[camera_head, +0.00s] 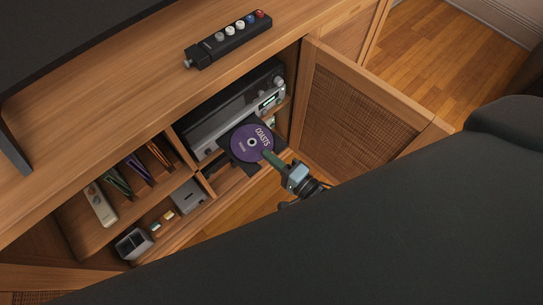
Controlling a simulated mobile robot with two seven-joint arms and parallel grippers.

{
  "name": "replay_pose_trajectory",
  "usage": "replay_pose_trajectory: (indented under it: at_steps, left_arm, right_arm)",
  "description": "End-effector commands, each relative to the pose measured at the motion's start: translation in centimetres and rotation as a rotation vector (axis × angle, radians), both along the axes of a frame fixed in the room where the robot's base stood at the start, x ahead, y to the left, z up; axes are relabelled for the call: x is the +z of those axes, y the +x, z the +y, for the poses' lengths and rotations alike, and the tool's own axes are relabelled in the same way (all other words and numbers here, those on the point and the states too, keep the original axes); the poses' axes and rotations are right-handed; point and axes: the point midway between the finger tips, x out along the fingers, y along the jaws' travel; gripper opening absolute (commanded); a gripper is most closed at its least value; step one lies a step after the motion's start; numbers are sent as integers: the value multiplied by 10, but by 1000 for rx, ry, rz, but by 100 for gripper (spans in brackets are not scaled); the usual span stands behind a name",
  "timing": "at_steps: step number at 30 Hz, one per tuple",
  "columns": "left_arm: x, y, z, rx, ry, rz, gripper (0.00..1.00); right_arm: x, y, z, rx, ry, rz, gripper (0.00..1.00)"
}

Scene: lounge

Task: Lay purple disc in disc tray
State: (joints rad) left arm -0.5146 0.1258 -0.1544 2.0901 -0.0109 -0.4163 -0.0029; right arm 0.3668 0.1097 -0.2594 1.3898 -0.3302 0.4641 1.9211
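The purple disc (243,146), lettered "COASTS", lies over the disc tray (225,139), a dark tray sticking out from the front of the silver and black player (208,126) in the cabinet. The disc covers most of the tray, so I cannot tell whether it sits fully down in it. My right gripper (268,155) comes in from the lower right, with its green fingertips at the disc's right edge. Whether the fingers are closed on the disc is too small to tell. My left gripper is not in view.
The cabinet door (357,108) stands open to the right of the player. Shelf compartments at left hold cases (140,168), a remote (101,204) and small boxes. A black strip with coloured knobs (228,40) lies on the cabinet top. A large dark surface fills the lower right.

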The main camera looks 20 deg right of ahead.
Motion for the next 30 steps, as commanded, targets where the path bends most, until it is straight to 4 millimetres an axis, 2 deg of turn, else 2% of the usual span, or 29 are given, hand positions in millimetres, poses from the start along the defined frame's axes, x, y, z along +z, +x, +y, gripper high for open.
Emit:
replay_pose_trajectory:
  at_steps: [12,19,24,26,30]
  left_arm:
    - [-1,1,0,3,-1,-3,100]
    - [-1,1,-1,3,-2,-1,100]
    - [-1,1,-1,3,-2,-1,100]
    - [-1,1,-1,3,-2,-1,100]
    - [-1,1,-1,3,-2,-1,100]
  right_arm:
    - [-4,0,0,1,-2,-1,0]
    - [-4,0,0,1,-2,-1,27]
    - [-4,0,0,1,-1,0,27]
    - [-4,0,0,0,-1,0,22]
    - [-4,0,0,0,-1,0,22]
